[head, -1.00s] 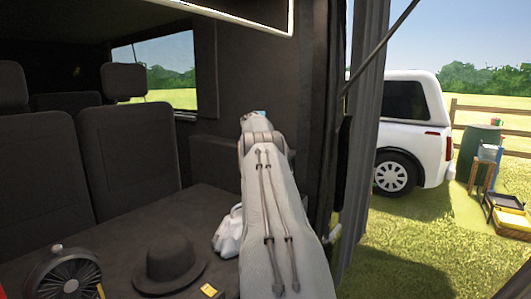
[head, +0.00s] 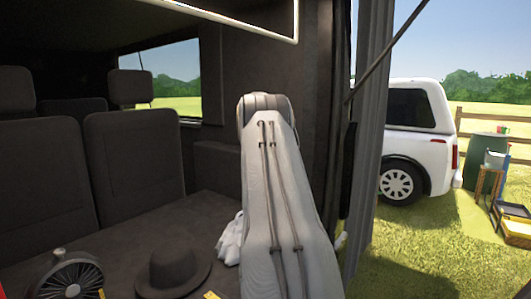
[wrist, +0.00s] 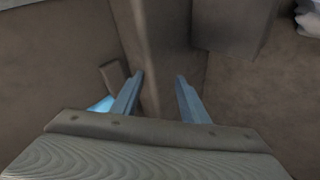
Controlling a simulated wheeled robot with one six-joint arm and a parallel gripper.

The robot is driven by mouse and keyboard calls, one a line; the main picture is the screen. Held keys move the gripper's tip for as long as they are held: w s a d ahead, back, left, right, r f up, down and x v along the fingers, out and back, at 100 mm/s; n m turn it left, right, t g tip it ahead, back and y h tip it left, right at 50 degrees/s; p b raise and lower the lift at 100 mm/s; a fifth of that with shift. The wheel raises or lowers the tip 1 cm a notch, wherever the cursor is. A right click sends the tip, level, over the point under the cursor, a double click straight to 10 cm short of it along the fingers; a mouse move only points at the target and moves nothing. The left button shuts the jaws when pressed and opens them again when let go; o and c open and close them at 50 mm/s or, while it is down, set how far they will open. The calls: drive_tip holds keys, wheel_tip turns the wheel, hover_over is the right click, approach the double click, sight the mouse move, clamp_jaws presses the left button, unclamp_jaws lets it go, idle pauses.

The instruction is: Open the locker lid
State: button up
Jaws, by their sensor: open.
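In the wrist view my gripper (wrist: 160,77) is open, its two blue fingers apart with nothing between them. A brown upright ridge or panel edge (wrist: 160,45) lies beyond the fingertips; I cannot tell whether the fingers touch it. A small brown block (wrist: 113,76) sits just left of the left finger, with a pale blue patch (wrist: 101,104) below it. In the head view my arm hides the gripper. A dark box-like side panel (head: 213,168) stands left of the arm. I cannot tell which surface is the locker lid.
On the dark cargo floor are a black hat (head: 172,270), a fan (head: 68,277) and a white bag (head: 231,240). Seats (head: 128,165) stand at the left. A doorway at the right opens onto grass, with a white vehicle (head: 415,140) outside.

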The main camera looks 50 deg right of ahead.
drive_tip(key=shift+s+a+r, duration=0.15)
drive_tip(key=shift+a+r, duration=0.2)
drive_tip(key=shift+a, duration=0.1)
idle(0.4)
